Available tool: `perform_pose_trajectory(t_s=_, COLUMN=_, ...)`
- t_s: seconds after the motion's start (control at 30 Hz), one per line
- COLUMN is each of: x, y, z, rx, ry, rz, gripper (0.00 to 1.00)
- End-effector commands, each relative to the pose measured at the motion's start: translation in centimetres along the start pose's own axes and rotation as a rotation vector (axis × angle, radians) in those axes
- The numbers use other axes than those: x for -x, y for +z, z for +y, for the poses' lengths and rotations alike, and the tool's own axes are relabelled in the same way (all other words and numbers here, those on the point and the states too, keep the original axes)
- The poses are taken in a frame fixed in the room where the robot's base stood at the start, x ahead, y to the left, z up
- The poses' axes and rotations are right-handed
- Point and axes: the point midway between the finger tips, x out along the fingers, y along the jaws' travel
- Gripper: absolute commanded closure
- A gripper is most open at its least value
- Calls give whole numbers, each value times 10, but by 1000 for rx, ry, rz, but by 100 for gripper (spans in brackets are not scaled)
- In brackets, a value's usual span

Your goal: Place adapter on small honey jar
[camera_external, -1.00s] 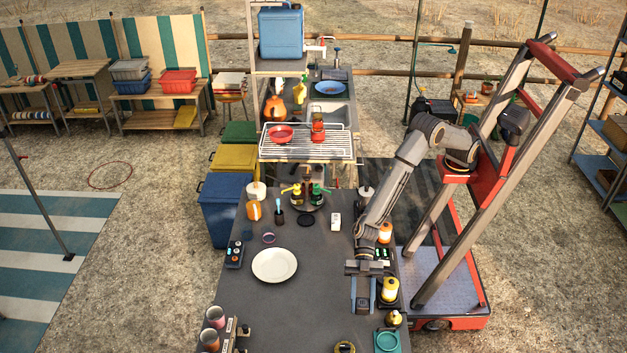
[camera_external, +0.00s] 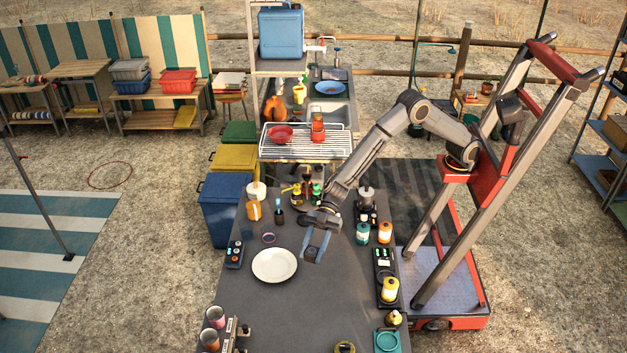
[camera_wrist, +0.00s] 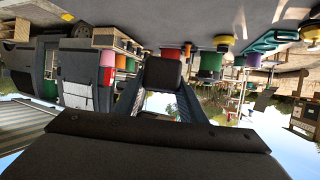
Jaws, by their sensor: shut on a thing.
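My gripper (camera_external: 311,251) is over the right-middle of the dark table, to the right of the white plate. It is shut on a black block, likely the adapter, which shows between the blue-grey fingers in the wrist view (camera_wrist: 162,72). In the external view the arm and fingers partly hide the block. A small amber jar (camera_external: 393,318), possibly the small honey jar, stands at the table's right edge near the front. A larger yellow jar (camera_external: 390,290) stands just behind it. My gripper is well to the left of and behind both jars.
A white plate (camera_external: 275,265) lies to the left of my gripper. A teal dish (camera_external: 387,341) sits at the front right corner. A teal jar (camera_external: 362,233) and an orange jar (camera_external: 385,233) stand along the right edge. The table's front middle is mostly clear.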

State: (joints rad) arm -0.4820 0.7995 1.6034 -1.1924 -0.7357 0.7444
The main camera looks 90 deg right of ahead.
Motion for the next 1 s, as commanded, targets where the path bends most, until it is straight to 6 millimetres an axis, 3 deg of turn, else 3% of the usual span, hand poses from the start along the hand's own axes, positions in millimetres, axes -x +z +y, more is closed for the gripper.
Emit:
perform_pose_trajectory(t_s=0.03, x=18, y=1, z=24, rx=-13, ry=33, rz=1, gripper=86)
perform_pose_trajectory(t_s=0.1, x=39, y=3, z=51, rx=-30, ry=70, rz=1, gripper=86)
perform_pose_trajectory(t_s=0.27, x=92, y=10, z=109, rx=-65, ry=158, rz=2, gripper=86)
perform_pose_trajectory(t_s=0.5, x=182, y=25, z=186, rx=-120, ry=290, rz=2, gripper=86)
perform_pose_trajectory(t_s=0.8, x=306, y=49, z=263, rx=-188, ry=457, rz=2, gripper=86)
perform_pose_trajectory(t_s=1.0, x=396, y=68, z=301, rx=-235, ry=569, rz=2, gripper=86)
